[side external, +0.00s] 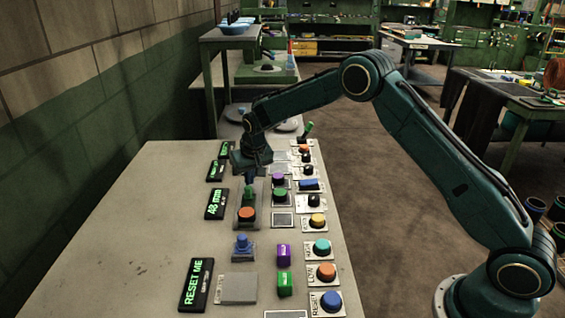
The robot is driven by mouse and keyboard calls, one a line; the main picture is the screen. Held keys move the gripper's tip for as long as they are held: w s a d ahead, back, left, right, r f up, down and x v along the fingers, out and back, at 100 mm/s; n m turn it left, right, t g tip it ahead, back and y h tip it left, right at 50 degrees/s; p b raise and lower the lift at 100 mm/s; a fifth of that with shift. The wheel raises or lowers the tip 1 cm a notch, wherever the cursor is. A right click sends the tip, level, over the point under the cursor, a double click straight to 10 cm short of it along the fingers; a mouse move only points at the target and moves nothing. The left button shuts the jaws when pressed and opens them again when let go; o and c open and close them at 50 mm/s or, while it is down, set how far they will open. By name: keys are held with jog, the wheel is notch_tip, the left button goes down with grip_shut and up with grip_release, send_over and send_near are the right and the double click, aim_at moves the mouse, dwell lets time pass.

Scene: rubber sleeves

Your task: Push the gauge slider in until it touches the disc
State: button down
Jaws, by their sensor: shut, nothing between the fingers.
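The gauge (236,222) is a dark, narrow base on the grey table, with an orange disc (247,214) at its near end. A green slider (249,192) with an upright part stands on the base, behind the disc. A short gap seems to show between slider and disc. A display (215,204) left of the gauge reads "48 mm". My gripper (250,179) points down just behind the slider, shut and empty. Whether its fingertips touch the slider I cannot tell; they are small and dark here.
Close right of the gauge are a purple button (278,180), a green button (280,194) and more knobs and switches. A blue knob (242,244) stands in front, near a "RESET ME" display (197,285). The left part of the table (120,220) is clear.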

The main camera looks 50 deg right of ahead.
notch_tip(320, 180, up, 6)
jog(key=shift+f, duration=0.25)
dwell(0.5)
jog(key=shift+r, duration=0.1)
jog(key=s+r+n+t, duration=0.1)
jog(key=s+r, duration=1.7)
jog(key=s, duration=0.2)
jog(key=s+f+n+t, duration=0.1)
jog(key=s+n, duration=0.1)
jog(key=s, duration=2.3)
jog(key=shift+f+y, duration=0.2)
jog(key=shift+y, duration=0.2)
